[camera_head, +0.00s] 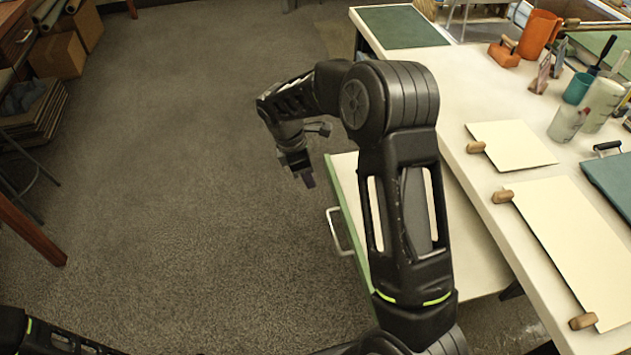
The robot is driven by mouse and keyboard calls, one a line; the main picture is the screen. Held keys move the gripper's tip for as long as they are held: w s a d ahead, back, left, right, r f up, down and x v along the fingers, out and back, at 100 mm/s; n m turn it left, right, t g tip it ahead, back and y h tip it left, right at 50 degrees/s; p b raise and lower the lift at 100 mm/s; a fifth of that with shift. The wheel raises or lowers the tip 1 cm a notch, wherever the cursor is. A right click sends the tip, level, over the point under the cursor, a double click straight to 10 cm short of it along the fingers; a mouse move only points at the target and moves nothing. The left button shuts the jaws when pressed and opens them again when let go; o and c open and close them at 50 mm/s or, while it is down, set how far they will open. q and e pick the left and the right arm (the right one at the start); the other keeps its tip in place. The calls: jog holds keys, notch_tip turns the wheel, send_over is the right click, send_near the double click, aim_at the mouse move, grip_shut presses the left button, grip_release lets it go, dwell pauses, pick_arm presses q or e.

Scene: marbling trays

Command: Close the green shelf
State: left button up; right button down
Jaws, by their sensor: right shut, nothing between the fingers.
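The green shelf (348,208) is pulled out from under the white worktable on its left side. Its front edge is green, its top is pale, and a light bar handle (337,233) sticks out from the front. My right arm crosses in front of the shelf and hides much of it. My right gripper (308,180) is shut and empty, just beyond the far front corner of the shelf and above the floor. I cannot tell whether it touches the shelf. My left gripper is out of view; only part of my left arm shows at the bottom left.
The worktable (460,120) fills the right side, with pale sheets (510,146), an orange container (537,32), a teal cup (577,88) and beakers (566,122). Carpet left of the shelf is open. Cardboard boxes (60,55) stand at the far left.

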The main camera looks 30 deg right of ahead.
jog(key=s+d+f, duration=0.2)
jog(key=d+f, duration=0.4)
jog(key=f, duration=0.2)
jog(key=shift+f, duration=0.3)
jog(key=s+d, duration=0.3)
jog(key=d, duration=0.6)
jog(key=s+d, duration=0.3)
jog(key=d, duration=0.6)
jog(key=s+d, duration=0.3)
jog(key=d, duration=0.6)
jog(key=shift+s, duration=0.3)
jog(key=shift+s+d, duration=0.2)
jog(key=shift+d, duration=0.35)
